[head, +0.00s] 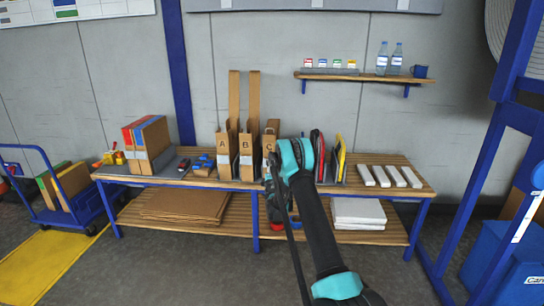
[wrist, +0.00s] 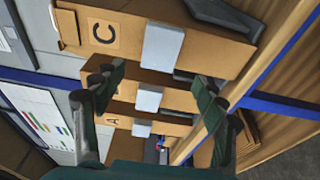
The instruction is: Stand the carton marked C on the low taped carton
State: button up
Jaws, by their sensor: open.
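The carton marked C (head: 269,143) stands on the bench at the right end of a row of lettered cartons, partly hidden by my gripper (head: 272,178). In the wrist view carton C (wrist: 125,35) lies across the top, with its letter and a pale label showing. My gripper (wrist: 155,100) is open there, its two dark fingers wide apart in front of the row, with nothing seen held. Carton A (head: 222,145) and carton B (head: 246,145) stand left of C. A brown carton with a pale strip (head: 150,150) stands further left; I cannot tell whether it is the low taped one.
Red and yellow-edged signs (head: 340,155) stand right of my gripper. White bars (head: 385,176) lie at the bench's right end. Flat cardboard (head: 185,206) lies on the lower shelf. A wall shelf (head: 350,76) holds bottles. A blue cart (head: 85,212) stands left.

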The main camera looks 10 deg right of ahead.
jog(key=w, duration=0.7)
jog(key=shift+r, duration=0.1)
grip_shut()
dwell(0.5)
